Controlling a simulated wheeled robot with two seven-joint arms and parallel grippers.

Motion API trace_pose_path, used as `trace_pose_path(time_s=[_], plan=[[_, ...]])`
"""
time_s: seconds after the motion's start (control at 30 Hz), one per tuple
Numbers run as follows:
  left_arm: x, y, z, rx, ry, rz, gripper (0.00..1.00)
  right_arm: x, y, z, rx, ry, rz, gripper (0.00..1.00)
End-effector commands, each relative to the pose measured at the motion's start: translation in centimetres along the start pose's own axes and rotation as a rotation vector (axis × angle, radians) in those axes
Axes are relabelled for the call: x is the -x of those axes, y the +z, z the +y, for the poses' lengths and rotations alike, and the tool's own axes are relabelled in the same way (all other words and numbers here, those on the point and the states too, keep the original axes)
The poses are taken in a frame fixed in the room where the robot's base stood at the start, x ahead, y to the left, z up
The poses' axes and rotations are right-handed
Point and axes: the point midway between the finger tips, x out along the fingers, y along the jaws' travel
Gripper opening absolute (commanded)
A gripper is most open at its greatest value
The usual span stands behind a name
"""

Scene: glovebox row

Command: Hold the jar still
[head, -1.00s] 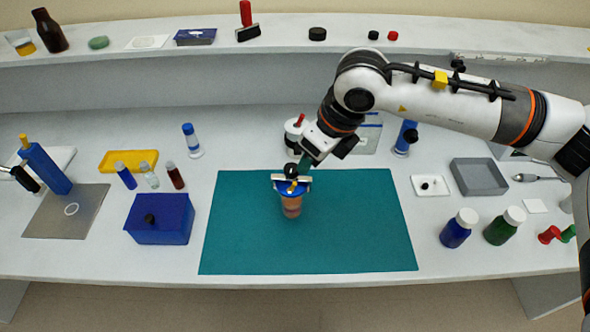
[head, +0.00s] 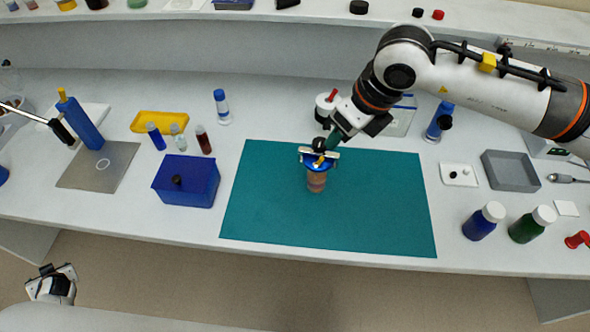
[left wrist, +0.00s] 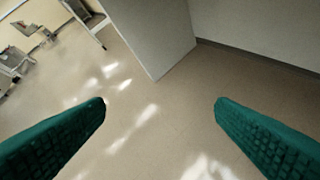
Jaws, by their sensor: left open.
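The jar (head: 317,182), brownish with a blue lid (head: 314,166), stands upright on the teal mat (head: 375,215). My right gripper (head: 319,159) is over the jar from behind, at its lid. Its fingers are mostly hidden, so I cannot tell whether they are closed on the lid. My left gripper (head: 50,270) is low at the bottom left, in front of the bench and far from the jar. In the left wrist view its two green fingers (left wrist: 160,108) are wide apart with nothing but floor between them.
A blue box (head: 186,188) stands left of the mat, with a yellow tray (head: 160,122) and small vials behind. Blue (head: 480,225) and green (head: 525,230) bottles stand to the right. The mat's front half is clear. The bench's front edge lies between my left gripper and the jar.

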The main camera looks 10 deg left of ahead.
Motion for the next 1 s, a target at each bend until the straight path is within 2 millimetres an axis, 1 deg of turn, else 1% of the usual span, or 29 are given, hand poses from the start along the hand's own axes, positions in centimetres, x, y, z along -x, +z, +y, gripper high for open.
trace_pose_path(time_s=[0.03, 0.07, 0.1, 0.17, 0.2, 0.27, 0.3, 0.37, 0.4, 0.43, 0.47, 0.5, 0.53, 0.57, 0.6, 0.63, 0.67, 0.7, 0.77, 0.8, 0.87, 0.9, 0.97, 1.0], plan=[[-0.2, 2.5, 2.1, 0.041, 0.038, -0.038, 0.79, 0.0, 0.0, 0.0, 0.000, 0.000, 0.000, 0.36], [-0.3, 3.8, 3.3, 0.067, 0.060, -0.058, 0.79, 0.0, 0.0, 0.0, 0.000, 0.000, 0.000, 0.36], [-0.2, 5.6, 5.0, 0.100, 0.089, -0.087, 0.79, 0.0, 0.0, 0.0, 0.000, 0.000, 0.000, 0.36], [-0.1, 8.1, 7.4, 0.151, 0.131, -0.131, 0.79, 0.0, 0.0, 0.0, 0.000, 0.000, 0.000, 0.36], [0.1, 9.9, 9.1, 0.186, 0.158, -0.162, 0.79, 0.0, 0.0, 0.0, 0.000, 0.000, 0.000, 0.36], [0.7, 12.5, 11.5, 0.237, 0.197, -0.210, 0.79, 0.0, 0.0, 0.0, 0.000, 0.000, 0.000, 0.36], [1.1, 14.2, 13.1, 0.268, 0.222, -0.244, 0.79, 0.0, 0.0, 0.0, 0.000, 0.000, 0.000, 0.36], [2.0, 16.9, 15.3, 0.315, 0.255, -0.300, 0.79, 0.0, 0.0, 0.0, 0.000, 0.000, 0.000, 0.36], [2.7, 18.9, 16.6, 0.344, 0.272, -0.341, 0.79, 0.0, 0.0, 0.0, 0.000, 0.000, 0.000, 0.36], [3.3, 20.3, 17.6, 0.364, 0.283, -0.372, 0.79, 0.0, 0.0, 0.0, 0.000, 0.000, 0.000, 0.36], [3.9, 21.8, 18.2, 0.381, 0.291, -0.404, 0.79, 0.0, 0.0, 0.0, 0.000, 0.000, 0.000, 0.36], [4.9, 24.0, 18.8, 0.399, 0.294, -0.451, 0.79, 0.0, 0.0, 0.0, 0.000, 0.000, 0.000, 0.36], [5.6, 25.6, 18.9, 0.408, 0.290, -0.485, 0.79, 0.0, 0.0, 0.0, 0.000, 0.000, 0.000, 0.36], [6.3, 27.3, 18.6, 0.411, 0.279, -0.519, 0.79, 0.0, 0.0, 0.0, 0.000, 0.000, 0.000, 0.36], [7.2, 29.3, 17.5, 0.407, 0.254, -0.560, 0.79, 0.0, 0.0, 0.0, 0.000, 0.000, 0.000, 0.36], [7.8, 30.6, 16.4, 0.398, 0.230, -0.586, 0.79, 0.0, 0.0, 0.0, 0.000, 0.000, 0.000, 0.36], [8.4, 31.8, 15.2, 0.386, 0.204, -0.608, 0.79, 0.0, 0.0, 0.0, 0.000, 0.000, 0.000, 0.36], [9.1, 33.1, 13.3, 0.368, 0.166, -0.635, 0.79, 0.0, 0.0, 0.0, 0.000, 0.000, 0.000, 0.36], [10.2, 34.8, 10.2, 0.336, 0.107, -0.668, 0.79, 0.0, 0.0, 0.0, 0.000, 0.000, 0.000, 0.36], [10.9, 35.7, 8.1, 0.314, 0.065, -0.687, 0.79, 0.0, 0.0, 0.0, 0.000, 0.000, 0.000, 0.36], [12.0, 36.8, 4.8, 0.279, 0.002, -0.713, 0.79, 0.0, 0.0, 0.0, 0.000, 0.000, 0.000, 0.36], [12.9, 37.3, 2.6, 0.257, -0.042, -0.728, 0.79, 0.0, 0.0, 0.0, 0.000, 0.000, 0.000, 0.36], [14.2, 38.0, -0.7, 0.223, -0.107, -0.749, 0.79, 0.0, 0.0, 0.0, 0.000, 0.000, 0.000, 0.36], [15.1, 38.2, -2.9, 0.201, -0.151, -0.762, 0.79, 0.0, 0.0, 0.0, 0.000, 0.000, 0.000, 0.36]])
